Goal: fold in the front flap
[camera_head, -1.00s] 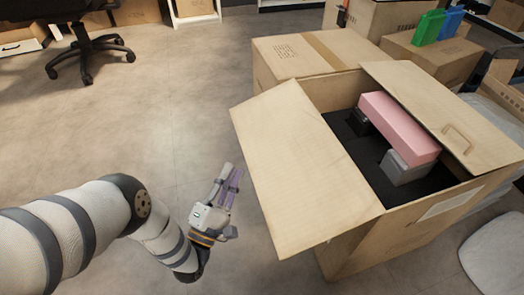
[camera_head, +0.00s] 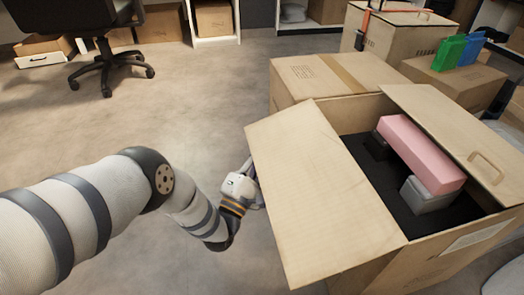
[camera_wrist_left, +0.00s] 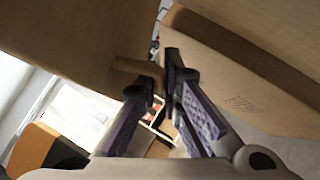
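The open carton (camera_head: 420,262) stands at the right of the head view. Its large flap on the left side (camera_head: 325,190) slopes outward, standing away from the opening; I take this as the front flap. The opposite flap (camera_head: 455,140), with a handle slot, also stands out. My left gripper (camera_head: 252,172) is at the flap's left edge, its fingers mostly hidden behind it. A broad cardboard panel (camera_wrist_left: 75,35), likely the flap, hangs close at upper left. My right gripper is not in view.
A pink block (camera_head: 420,150) and a grey block (camera_head: 428,195) lie inside the carton. A closed carton (camera_head: 325,75) stands directly behind it. More cartons (camera_head: 400,35) are farther back. An office chair (camera_head: 105,60) is at upper left. The floor between is clear.

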